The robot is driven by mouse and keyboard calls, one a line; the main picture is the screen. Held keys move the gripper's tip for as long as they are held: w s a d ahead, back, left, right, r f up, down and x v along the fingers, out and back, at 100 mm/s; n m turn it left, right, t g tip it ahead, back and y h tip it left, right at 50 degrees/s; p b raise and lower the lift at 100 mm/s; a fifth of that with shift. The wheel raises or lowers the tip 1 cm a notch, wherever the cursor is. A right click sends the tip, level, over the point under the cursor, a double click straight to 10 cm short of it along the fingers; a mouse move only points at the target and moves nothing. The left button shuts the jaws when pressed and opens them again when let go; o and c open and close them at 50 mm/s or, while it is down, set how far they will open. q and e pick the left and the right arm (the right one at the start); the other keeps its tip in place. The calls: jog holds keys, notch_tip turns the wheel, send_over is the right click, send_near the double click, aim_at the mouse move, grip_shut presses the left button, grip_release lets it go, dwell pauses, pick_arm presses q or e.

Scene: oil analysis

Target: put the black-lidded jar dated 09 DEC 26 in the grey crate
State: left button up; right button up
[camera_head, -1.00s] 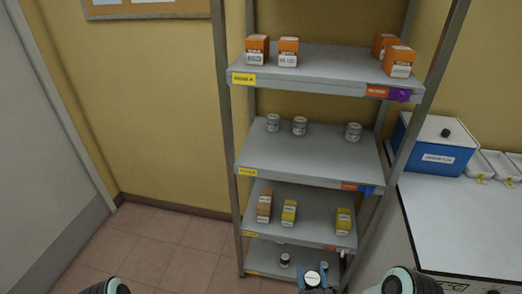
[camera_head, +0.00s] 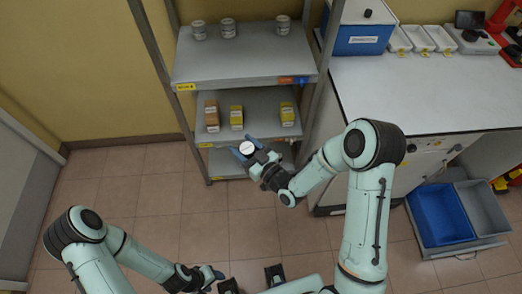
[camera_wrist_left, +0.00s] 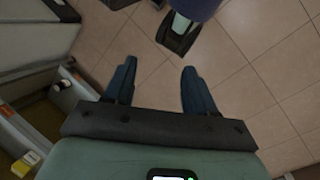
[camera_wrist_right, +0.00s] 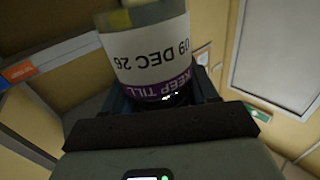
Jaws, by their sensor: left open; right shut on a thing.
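My right gripper (camera_head: 251,150) is shut on a jar (camera_head: 247,148), held in front of the shelf rack's lower shelves. From above, the jar shows a round white top face. In the right wrist view the jar (camera_wrist_right: 150,55) fills the upper middle; its label reads "09 DEC 26" and "KEEP TILL", upside down, with a purple band. A dark part lies beyond the band, partly hidden by the gripper. The grey crate (camera_head: 484,208) stands low at the right, beside a blue crate (camera_head: 440,215). My left gripper (camera_wrist_left: 160,82) is open and empty, above the floor.
The shelf rack (camera_head: 245,65) holds grey jars on one shelf and orange and yellow boxes (camera_head: 236,115) below. Open tiled floor (camera_head: 130,200) lies in front.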

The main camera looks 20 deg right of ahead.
aim_at(248, 155)
pick_arm(q)
jog(key=o, duration=0.6)
jog(key=shift+o, duration=0.2)
jog(key=w+d+r+m+t+h, duration=0.1)
jog(key=w+d+r+m+h, duration=0.3)
jog(key=w, duration=0.4)
jog(key=w+d+r+m+t+h, duration=0.1)
jog(key=w+d+r+m, duration=0.4)
jog(key=w, duration=0.3)
jog(key=w+a+r+m+t+h, duration=0.1)
jog(key=w+r+m+h, duration=0.2)
jog(key=r, duration=0.4)
jog(key=w+r+m, duration=0.4)
jog(key=w+r, duration=0.1)
jog(key=r, duration=0.3)
jog(key=w+a+r+m+t+h, duration=0.1)
jog(key=w+r+m+h, duration=0.2)
jog(key=r, duration=0.4)
jog(key=w+d+f+y, duration=0.1)
jog(key=w+d+f, duration=0.2)
jog(key=d, duration=0.6)
jog(key=shift+w+d+f, duration=0.35)
jog(key=shift+f, duration=0.35)
pick_arm(e)
jog(key=w+a+r+n+g+y, duration=0.1)
jog(key=a+r+n+g+y, duration=0.1)
jog(key=a+r+y, duration=0.1)
jog(key=shift+w+a+r+n+y, duration=0.25)
jog(key=shift+a+n+y, duration=0.15)
jog(key=shift+a, duration=0.45)
